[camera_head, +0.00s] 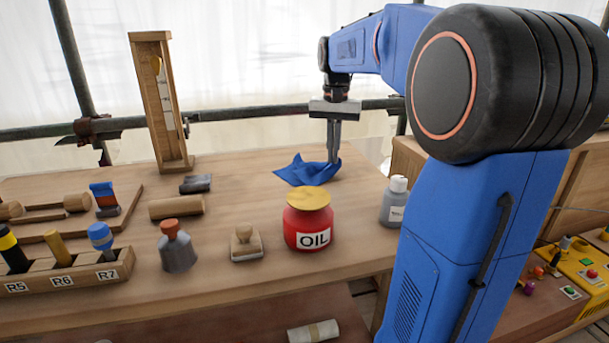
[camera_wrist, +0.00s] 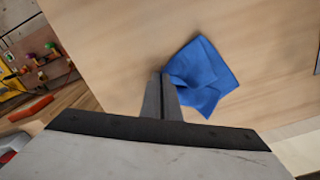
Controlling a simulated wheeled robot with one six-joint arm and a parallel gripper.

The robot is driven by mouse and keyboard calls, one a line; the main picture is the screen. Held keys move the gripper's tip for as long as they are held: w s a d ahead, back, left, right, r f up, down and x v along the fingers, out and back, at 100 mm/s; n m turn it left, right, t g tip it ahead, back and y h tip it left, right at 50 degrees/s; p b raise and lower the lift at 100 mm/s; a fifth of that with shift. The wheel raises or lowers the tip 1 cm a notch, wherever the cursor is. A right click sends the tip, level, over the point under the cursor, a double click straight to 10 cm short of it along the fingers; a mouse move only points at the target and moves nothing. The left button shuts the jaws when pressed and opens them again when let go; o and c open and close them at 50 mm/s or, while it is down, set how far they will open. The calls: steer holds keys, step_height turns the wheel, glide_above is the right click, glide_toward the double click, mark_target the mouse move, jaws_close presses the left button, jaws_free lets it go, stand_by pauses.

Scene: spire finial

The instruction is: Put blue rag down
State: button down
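The blue rag (camera_head: 309,171) lies crumpled at the back right of the wooden workbench, its right end bunched up at my fingertips. My gripper (camera_head: 333,158) points straight down over that end, fingers close together and shut on the rag's edge. In the wrist view the rag (camera_wrist: 203,75) spreads to the right of my gripper (camera_wrist: 164,75), against the fingertips, over bare wood. The exact pinch point is partly hidden by the fingers.
In front of the rag stands a red OIL pot (camera_head: 308,218) with a yellow lid; a grey bottle (camera_head: 394,203) is to its right. Bare bench (camera_head: 240,193) lies left of the rag.

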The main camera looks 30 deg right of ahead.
steer(key=shift+s+d+f, duration=0.85)
steer(key=shift+f, duration=0.15)
steer(key=shift+s+d+f, duration=0.8)
steer(key=shift+f, duration=0.2)
steer(key=c, duration=1.6)
jaws_free()
steer(key=shift+o, duration=0.2)
steer(key=shift+s+d+r+p, duration=0.1)
steer(key=shift+d+r+p, duration=0.05)
steer(key=shift+r+p, duration=0.25)
steer(key=shift+s+d+r+p, duration=0.1)
steer(key=shift+r+p, duration=0.2)
steer(key=shift+r, duration=0.15)
step_height(320, 180, up, 8)
steer(key=s+d, duration=0.2)
steer(key=shift+s+d+r, duration=0.2)
steer(key=shift+s, duration=0.1)
